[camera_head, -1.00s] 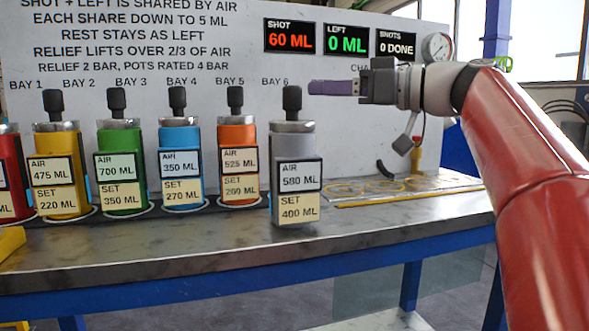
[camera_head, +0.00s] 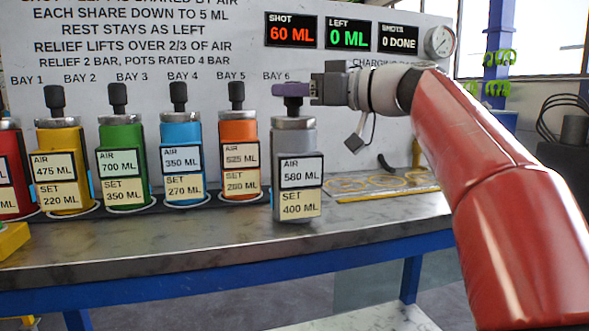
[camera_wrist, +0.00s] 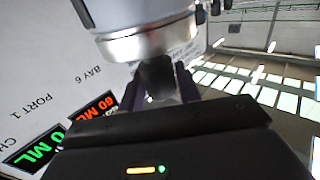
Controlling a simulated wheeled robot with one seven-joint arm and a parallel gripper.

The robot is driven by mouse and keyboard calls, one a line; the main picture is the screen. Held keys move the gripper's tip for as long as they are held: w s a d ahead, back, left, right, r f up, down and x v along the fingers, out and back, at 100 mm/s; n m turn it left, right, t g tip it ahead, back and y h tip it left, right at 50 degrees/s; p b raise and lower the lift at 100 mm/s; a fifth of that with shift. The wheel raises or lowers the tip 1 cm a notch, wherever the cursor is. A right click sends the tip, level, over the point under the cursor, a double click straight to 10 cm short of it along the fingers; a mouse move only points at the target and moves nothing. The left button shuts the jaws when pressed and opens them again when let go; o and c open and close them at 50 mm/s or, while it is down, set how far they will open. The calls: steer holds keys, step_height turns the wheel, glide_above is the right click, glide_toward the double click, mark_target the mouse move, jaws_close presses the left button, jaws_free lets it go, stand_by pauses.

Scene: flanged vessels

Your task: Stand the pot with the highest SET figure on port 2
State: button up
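The grey pot (camera_head: 295,150) reads AIR 580 ML and SET 400 ML, the highest SET figure I can read. It stands upright at the bench's front, below the BAY 6 label. My gripper (camera_head: 291,89) reaches in from the right, its purple fingers level with the pot's black knob. In the wrist view the fingers (camera_wrist: 160,78) lie on either side of the knob (camera_wrist: 157,80), below the silver lid (camera_wrist: 150,42); whether they press on it is unclear. Yellow ring outlines (camera_head: 385,182) mark a plate at right; no port 2 label is readable.
To the left stand the orange (camera_head: 239,136), blue (camera_head: 181,135), green (camera_head: 122,138), yellow (camera_head: 58,140) and red pots (camera_head: 10,150); the red one is cut off. The displays (camera_head: 345,33) read SHOT 60, LEFT 0, SHOTS 0 DONE. The ringed plate looks empty.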

jaws_close()
steer(key=shift+r, duration=0.1)
stand_by(1.0)
